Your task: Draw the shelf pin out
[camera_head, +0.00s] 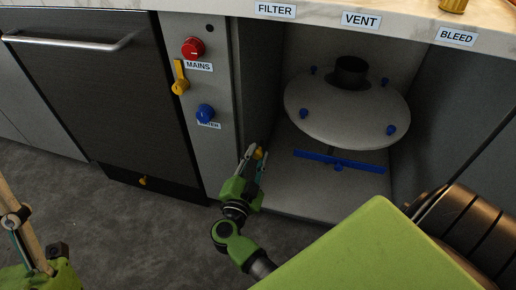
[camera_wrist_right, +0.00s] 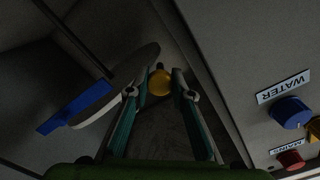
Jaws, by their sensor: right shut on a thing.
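The shelf pin shows as a small yellow knob (camera_head: 259,153) low at the left side of the open cabinet. My right gripper (camera_head: 256,155) is at the knob, its fingers on either side of it. In the right wrist view the yellow knob (camera_wrist_right: 160,82) lies between the two fingertips (camera_wrist_right: 160,96), and the gripper is shut on it. The pin's shaft is hidden. My left gripper (camera_head: 22,235) is partly in view at the lower left corner, away from the cabinet; its opening cannot be made out.
A grey domed vessel (camera_head: 345,108) with blue knobs sits inside the cabinet, above a blue bar (camera_head: 339,161). Left of the opening is a panel with a red knob (camera_head: 193,47), yellow lever (camera_head: 180,80) and blue knob (camera_head: 205,113). A dark-fronted appliance (camera_head: 105,90) stands further left.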

